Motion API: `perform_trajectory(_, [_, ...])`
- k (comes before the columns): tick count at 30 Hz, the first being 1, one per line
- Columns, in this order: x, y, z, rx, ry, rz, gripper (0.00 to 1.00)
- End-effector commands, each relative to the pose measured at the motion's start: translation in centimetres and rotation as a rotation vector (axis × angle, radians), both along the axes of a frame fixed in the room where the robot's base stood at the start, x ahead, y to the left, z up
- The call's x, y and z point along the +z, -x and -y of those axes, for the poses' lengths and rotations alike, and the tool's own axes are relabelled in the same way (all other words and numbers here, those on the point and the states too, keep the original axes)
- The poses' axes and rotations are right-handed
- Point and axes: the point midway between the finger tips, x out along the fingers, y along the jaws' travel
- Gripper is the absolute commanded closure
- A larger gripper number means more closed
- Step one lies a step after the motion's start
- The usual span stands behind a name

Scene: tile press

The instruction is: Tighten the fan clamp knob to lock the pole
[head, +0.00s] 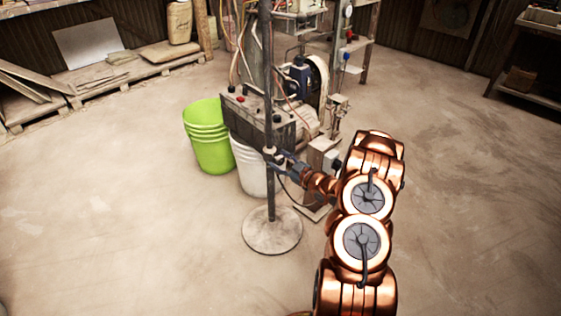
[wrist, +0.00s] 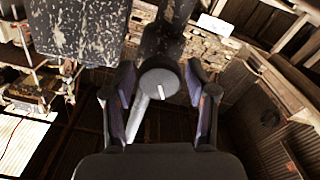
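The dark upright pole (head: 268,90) stands on a round base (head: 272,236) in the head view, with a small clamp (head: 270,152) partway up. My gripper (head: 283,163) reaches the clamp from the right. In the wrist view the round dark knob (wrist: 158,84), with a pale line on its face, sits between the two fingers of my gripper (wrist: 161,76). The fingers stand apart on either side of it, with what looks like a narrow gap each side. The dark pole (wrist: 176,14) rises behind the knob. The knob is too small to make out in the head view.
Green buckets (head: 209,140) and a white bucket (head: 250,165) stand behind the pole. A machine with a motor box (head: 258,118) and hoses is close behind the clamp. A pallet (head: 120,75) lies at the back left. The floor left and right is clear.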

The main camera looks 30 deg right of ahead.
Motion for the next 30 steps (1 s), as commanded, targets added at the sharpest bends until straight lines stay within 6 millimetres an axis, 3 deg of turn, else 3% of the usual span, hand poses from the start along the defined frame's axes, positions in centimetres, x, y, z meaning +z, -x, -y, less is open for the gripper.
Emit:
perform_trajectory(2, [0.00, 0.01, 0.01, 0.000, 0.000, 0.000, 0.55])
perform_trajectory(13, [-0.01, 0.01, -0.03, 0.001, 0.000, 0.000, 0.93])
perform_trajectory(22, [0.14, 0.02, -0.08, 0.002, -0.038, -0.011, 0.93])
perform_trajectory(30, [0.43, 0.04, -0.02, 0.001, -0.196, -0.049, 0.93])
